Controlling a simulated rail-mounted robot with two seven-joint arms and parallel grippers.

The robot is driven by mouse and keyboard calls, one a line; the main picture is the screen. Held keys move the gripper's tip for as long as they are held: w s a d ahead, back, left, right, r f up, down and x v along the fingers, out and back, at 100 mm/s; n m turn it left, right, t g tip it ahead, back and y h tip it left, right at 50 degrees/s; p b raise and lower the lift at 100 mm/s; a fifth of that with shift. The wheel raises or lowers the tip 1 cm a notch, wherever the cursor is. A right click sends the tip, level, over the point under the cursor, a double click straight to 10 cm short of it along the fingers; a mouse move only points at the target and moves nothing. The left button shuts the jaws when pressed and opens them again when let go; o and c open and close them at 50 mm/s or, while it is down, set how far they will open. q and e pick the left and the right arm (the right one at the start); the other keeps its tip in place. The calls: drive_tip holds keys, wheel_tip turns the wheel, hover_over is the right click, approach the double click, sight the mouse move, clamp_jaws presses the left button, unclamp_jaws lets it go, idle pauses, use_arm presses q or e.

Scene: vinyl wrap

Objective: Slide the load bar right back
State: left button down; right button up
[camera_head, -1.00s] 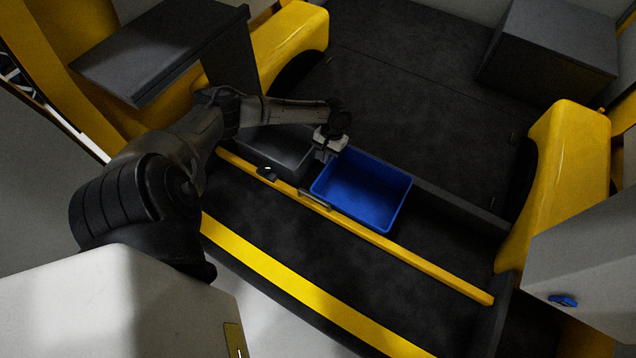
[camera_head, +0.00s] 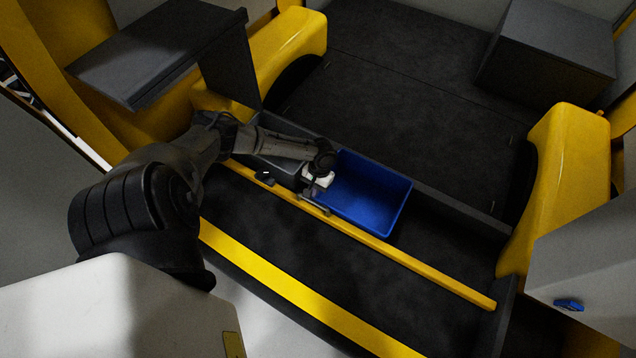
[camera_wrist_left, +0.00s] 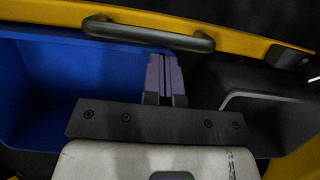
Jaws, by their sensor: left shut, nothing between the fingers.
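The load bar (camera_head: 405,255) is a long yellow beam running from the left middle to the lower right of the head view. A dark handle (camera_head: 314,204) is fixed on it. In the left wrist view the yellow bar (camera_wrist_left: 245,42) crosses the top, with the handle (camera_wrist_left: 150,35) in front of it. My left gripper (camera_head: 311,187) is just behind the handle in the head view, its tips hard to make out. In the left wrist view its fingers (camera_wrist_left: 164,62) are shut and empty, close to the handle; contact is unclear. My right gripper is not in view.
A blue bin (camera_head: 365,192) stands directly behind the bar, beside my gripper. A dark grey bin (camera_head: 282,165) is left of it, partly hidden by my arm. A black latch (camera_head: 265,178) sits on the bar's left part. Dark floor (camera_head: 340,265) is clear in front.

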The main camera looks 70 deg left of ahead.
use_arm(q)
drive_tip(key=shift+s+d, duration=0.1)
idle(0.3)
drive_tip(key=shift+s+d+r+p, duration=0.15)
drive_tip(key=shift+s+d+p, duration=0.1)
drive_tip(key=shift+p, duration=0.2)
drive_tip(key=s+d+p, duration=1.3)
drive_tip(key=s+p, duration=0.2)
drive_tip(key=s, duration=0.2)
drive_tip(key=shift+f+p, duration=0.25)
drive_tip(key=shift+p, duration=0.15)
